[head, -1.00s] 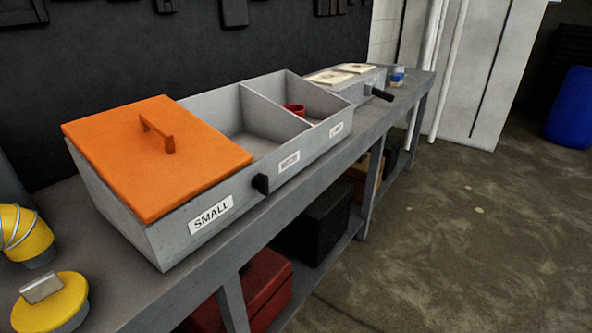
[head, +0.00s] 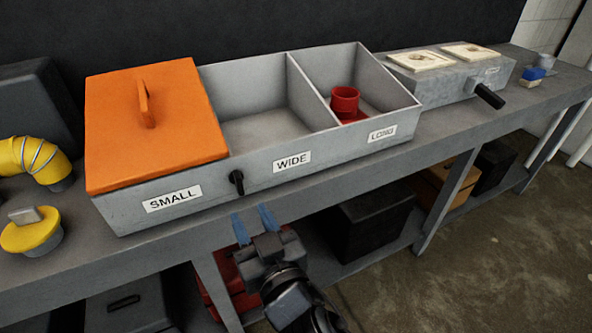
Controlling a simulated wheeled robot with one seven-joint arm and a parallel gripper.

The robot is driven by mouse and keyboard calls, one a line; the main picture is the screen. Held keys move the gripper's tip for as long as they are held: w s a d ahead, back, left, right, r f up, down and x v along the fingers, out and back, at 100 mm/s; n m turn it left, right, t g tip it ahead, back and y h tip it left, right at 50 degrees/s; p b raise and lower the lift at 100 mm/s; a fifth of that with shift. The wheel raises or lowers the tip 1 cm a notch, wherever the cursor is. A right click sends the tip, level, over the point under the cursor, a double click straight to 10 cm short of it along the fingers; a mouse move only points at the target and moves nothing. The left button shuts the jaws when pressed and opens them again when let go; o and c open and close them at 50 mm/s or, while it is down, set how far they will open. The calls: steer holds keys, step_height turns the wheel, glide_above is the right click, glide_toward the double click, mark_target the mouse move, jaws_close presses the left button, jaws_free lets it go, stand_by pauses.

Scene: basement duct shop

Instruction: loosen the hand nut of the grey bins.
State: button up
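The grey bins (head: 215,199) stand on the workbench in the head view, with labels SMALL, WIDE and LONG along the front. A black hand nut (head: 237,181) sticks out of the front wall between the SMALL and WIDE labels. An orange lid (head: 165,122) with a handle covers the SMALL bin. The WIDE bin is empty, and a red flanged collar (head: 345,102) sits in the LONG bin. My gripper (head: 253,223) is open and empty, its two blue fingers apart, just below and in front of the hand nut, not touching it.
A grey box (head: 452,82) with two pale plates and a black handle stands right of the bins. A yellow duct elbow (head: 38,160) and a yellow cap (head: 30,232) lie at left. The bench edge runs below the bins. Boxes sit on the lower shelf.

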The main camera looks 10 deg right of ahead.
mark_target(239, 180)
steer(key=x, duration=0.3)
steer(key=p+x, duration=0.1)
steer(key=x, duration=0.2)
steer(key=d+r+x, duration=0.1)
steer(key=x, duration=0.2)
steer(key=shift+w+r+p, duration=0.1)
steer(key=shift+r+p, duration=0.05)
steer(key=shift+p, duration=0.2)
jaws_close()
